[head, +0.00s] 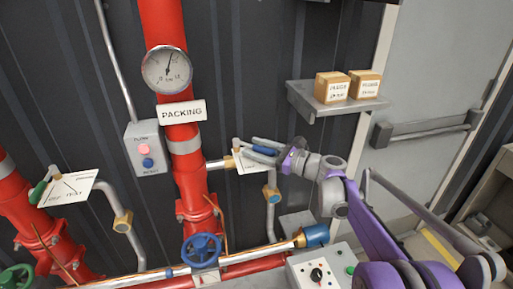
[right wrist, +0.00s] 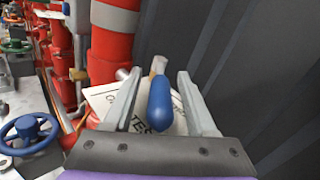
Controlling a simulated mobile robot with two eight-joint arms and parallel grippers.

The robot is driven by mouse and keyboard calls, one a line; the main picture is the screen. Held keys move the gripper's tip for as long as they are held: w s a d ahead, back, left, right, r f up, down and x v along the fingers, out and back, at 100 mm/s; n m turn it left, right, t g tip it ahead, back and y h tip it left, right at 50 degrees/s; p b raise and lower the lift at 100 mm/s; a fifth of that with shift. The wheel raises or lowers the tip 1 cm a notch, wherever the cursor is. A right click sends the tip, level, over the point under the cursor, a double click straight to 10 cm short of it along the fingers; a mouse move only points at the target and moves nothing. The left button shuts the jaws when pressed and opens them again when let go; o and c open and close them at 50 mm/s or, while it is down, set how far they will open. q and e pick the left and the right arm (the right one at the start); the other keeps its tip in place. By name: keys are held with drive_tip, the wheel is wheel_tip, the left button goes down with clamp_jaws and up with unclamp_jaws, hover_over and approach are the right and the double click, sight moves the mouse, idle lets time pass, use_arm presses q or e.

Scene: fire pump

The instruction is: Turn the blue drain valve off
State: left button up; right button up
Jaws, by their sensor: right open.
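A blue lever handle (head: 264,150) sits on a small valve on a side pipe, right of the red riser. A white tag (head: 247,164) hangs behind it. My right gripper (head: 252,149) is open, its fingers around the handle. In the right wrist view the blue handle (right wrist: 160,104) points toward the camera between the two fingers (right wrist: 158,76), with gaps on both sides. The tag (right wrist: 98,98) behind it is partly hidden and shows part of the word "TEST". A blue handwheel (head: 201,250) is on the lower pipe. My left gripper is not in view.
The red riser (head: 163,22) carries a gauge (head: 167,69) and a "PACKING" sign (head: 182,112). A button box (head: 144,148) is left of it. A shelf (head: 308,104) with two boxes is right of the gripper. A control panel (head: 318,272) is below.

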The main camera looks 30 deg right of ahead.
clamp_jaws()
idle(1.4)
